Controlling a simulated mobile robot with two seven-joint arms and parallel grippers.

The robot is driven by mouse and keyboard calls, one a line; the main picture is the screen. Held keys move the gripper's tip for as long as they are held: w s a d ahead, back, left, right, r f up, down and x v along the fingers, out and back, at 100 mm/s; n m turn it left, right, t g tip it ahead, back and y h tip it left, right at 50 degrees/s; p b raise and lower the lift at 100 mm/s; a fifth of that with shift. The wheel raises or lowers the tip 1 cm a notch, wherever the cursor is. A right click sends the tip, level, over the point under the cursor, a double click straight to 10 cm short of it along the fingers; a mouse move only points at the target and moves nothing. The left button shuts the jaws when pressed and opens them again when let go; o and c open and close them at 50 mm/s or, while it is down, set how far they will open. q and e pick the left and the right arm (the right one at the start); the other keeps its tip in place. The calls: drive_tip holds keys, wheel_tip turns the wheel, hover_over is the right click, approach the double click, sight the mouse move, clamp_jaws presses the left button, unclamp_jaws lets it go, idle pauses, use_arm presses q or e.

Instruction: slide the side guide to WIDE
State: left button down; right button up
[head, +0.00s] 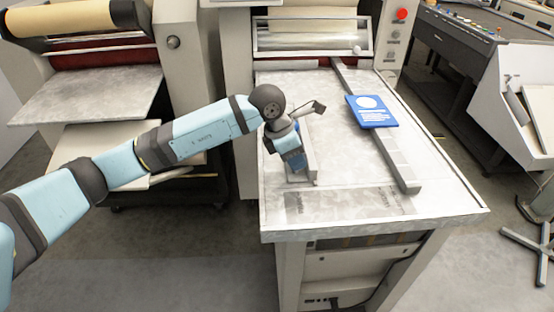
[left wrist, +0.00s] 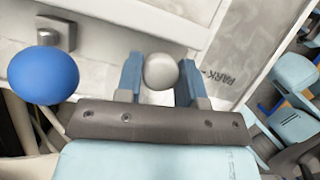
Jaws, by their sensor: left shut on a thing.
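The side guide appears to be the short light grey bar (head: 309,152) at the left of the feed table (head: 345,165); part of it is hidden by my gripper. It also seems to be the pale bar across the top of the left wrist view (left wrist: 125,22). My left gripper (head: 291,168) is beside it, pointing down. In the left wrist view its two blue fingers (left wrist: 159,78) are shut on a round grey knob (left wrist: 160,71). A blue ball knob (left wrist: 43,75) is outside the fingers, to the left. No WIDE mark is readable. My right gripper is out of view.
A long grey bar (head: 404,171) crosses the table on the right, with a blue printed card (head: 372,111) at its upper part. PARK lettering (left wrist: 222,76) shows on the table. Rollers (head: 310,38) stand at the back. The table's middle is clear.

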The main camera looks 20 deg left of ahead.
use_arm(q)
drive_tip(key=w+d+b, duration=0.1)
drive_tip(key=w+d, duration=0.1)
drive_tip(key=d, duration=0.2)
drive_tip(key=w+d+b, duration=0.1)
drive_tip(key=w+d, duration=0.1)
drive_tip(key=d, duration=0.2)
drive_tip(key=w+d+b, duration=0.1)
drive_tip(key=w+d, duration=0.1)
drive_tip(key=d, duration=0.2)
drive_tip(key=shift+w+d, duration=0.15)
drive_tip(key=shift+d, duration=0.25)
drive_tip(key=shift+w+d+b, duration=0.25)
drive_tip(key=shift+d+b, duration=0.05)
drive_tip(key=shift+d, duration=0.2)
drive_tip(key=c, duration=0.7)
unclamp_jaws()
drive_tip(key=shift+c, duration=0.2)
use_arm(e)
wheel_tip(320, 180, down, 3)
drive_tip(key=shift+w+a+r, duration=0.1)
